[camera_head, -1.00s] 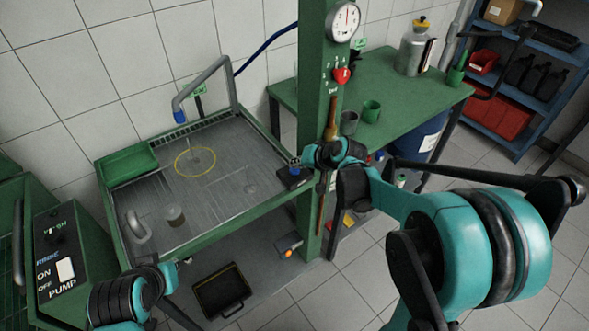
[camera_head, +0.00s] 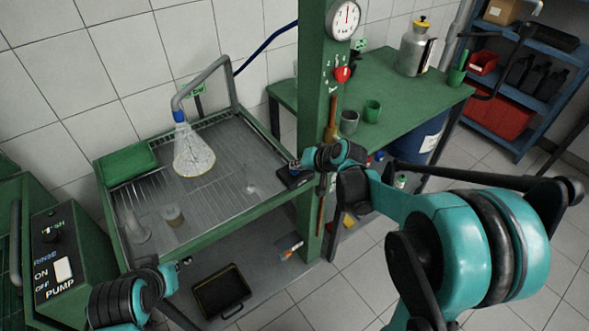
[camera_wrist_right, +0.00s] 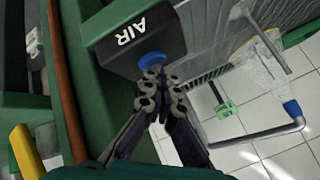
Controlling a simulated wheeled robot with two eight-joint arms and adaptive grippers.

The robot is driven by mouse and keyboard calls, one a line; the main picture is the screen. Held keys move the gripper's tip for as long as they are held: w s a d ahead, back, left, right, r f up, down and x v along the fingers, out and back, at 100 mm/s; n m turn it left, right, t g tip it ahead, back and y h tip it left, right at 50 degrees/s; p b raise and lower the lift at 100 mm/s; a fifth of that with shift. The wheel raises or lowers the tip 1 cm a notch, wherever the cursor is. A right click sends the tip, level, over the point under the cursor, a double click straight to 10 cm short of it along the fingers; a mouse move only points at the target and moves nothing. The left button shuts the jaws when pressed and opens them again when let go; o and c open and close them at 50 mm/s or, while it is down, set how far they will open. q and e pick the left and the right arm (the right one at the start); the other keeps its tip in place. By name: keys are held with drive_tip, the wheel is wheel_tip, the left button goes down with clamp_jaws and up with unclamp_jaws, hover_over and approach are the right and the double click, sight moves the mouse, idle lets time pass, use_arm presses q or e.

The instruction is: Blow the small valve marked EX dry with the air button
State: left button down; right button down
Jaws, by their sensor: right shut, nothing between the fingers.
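The air button is a blue cap (camera_wrist_right: 151,60) on a black box marked AIR (camera_wrist_right: 128,38) in the right wrist view. The box (camera_head: 292,179) sits at the tray's front right corner in the head view. My right gripper (camera_wrist_right: 154,78) is shut and empty, its fingertips at the button and seemingly touching it. A pale cone of air (camera_head: 194,155) comes from the blue nozzle (camera_head: 179,116) onto the yellow ring on the tray. The small valve inside the ring is veiled by the cone; its EX mark cannot be read.
A second small valve-like piece (camera_head: 250,187) and a small cup (camera_head: 173,215) stand on the grey tray (camera_head: 215,207). A green bin (camera_head: 128,163) is at its left back. A green post (camera_head: 313,100) rises close to my right arm. The pump panel (camera_head: 55,262) is at left.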

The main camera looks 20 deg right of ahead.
sight(297, 172)
drive_tip(key=shift+r, duration=0.1)
drive_tip(key=shift+r+p, duration=0.8)
drive_tip(key=shift+r, duration=0.1)
wheel_tip(297, 172, up, 5)
drive_tip(key=p, duration=0.4)
idle(2.5)
